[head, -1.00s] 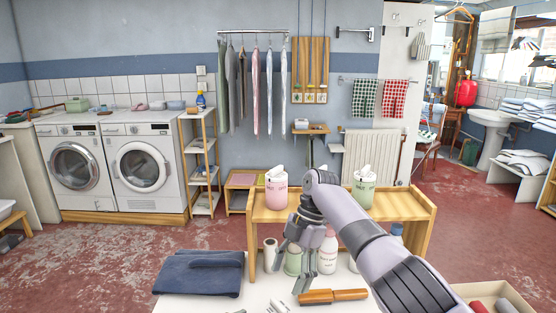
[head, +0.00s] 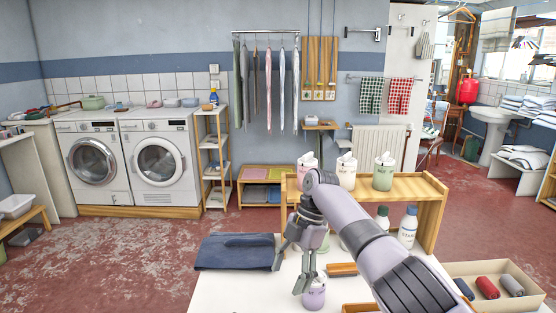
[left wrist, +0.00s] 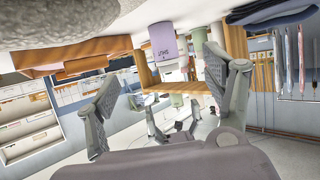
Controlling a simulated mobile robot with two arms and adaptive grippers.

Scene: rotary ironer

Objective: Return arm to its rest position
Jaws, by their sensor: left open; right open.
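My right arm (head: 365,245) reaches in from the lower right of the head view. My right gripper (head: 289,277) hangs downward over the white table (head: 235,296), its fingers apart with nothing held between them. A small lilac jar (head: 314,296) stands close by its fingertips; I cannot tell whether they touch. My left gripper (left wrist: 165,85) shows only in the left wrist view, upside down, with its fingers spread and empty. A lilac bottle (left wrist: 162,42) shows beyond its fingers. My left arm is outside the head view.
A dark blue folded cloth (head: 222,252) lies left of my right gripper. A wooden shelf (head: 430,190) with pink, white and green canisters stands behind. A box of rolls (head: 523,275) is at the right. Red floor (head: 150,235) is clear at left.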

